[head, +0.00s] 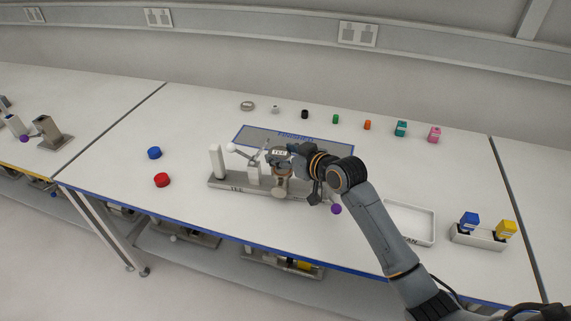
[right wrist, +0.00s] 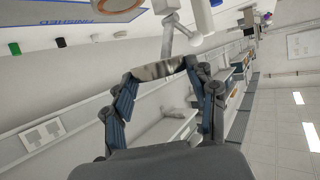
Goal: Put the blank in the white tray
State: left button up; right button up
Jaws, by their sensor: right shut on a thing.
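My right gripper (head: 289,158) is over the grey TEE fixture (head: 228,183) at the middle of the bench. In the right wrist view its fingers (right wrist: 160,72) are shut on a flat, shiny metal piece, which looks like the blank (right wrist: 158,70). The gripper and arm hide the blank in the head view, so I cannot tell whether it touches the fixture. The white tray (head: 432,230) lies to the right of the arm. My left gripper is not in view.
A blue-edged FINISHED mat (head: 254,134) lies behind the fixture. A bin (head: 478,239) with blue and yellow items stands right.

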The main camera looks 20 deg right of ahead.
aim_at(286, 172)
jog(key=w+f, duration=0.1)
jog(key=f, duration=0.1)
jog(key=w+d+f, duration=0.1)
jog(key=shift+w+d+f, duration=0.1)
jog(key=shift+w+f, duration=0.25)
jog(key=f, duration=0.1)
jog(key=w+f+p, duration=0.1)
jog(key=f, duration=0.1)
jog(key=shift+d+f, duration=0.2)
jog(key=shift+s+f, duration=0.1)
jog(key=shift+f, duration=0.1)
jog(key=shift+f, duration=0.1)
jog(key=shift+f+b, duration=0.15)
jog(key=shift+b, duration=0.15)
jog(key=o, duration=1.5)
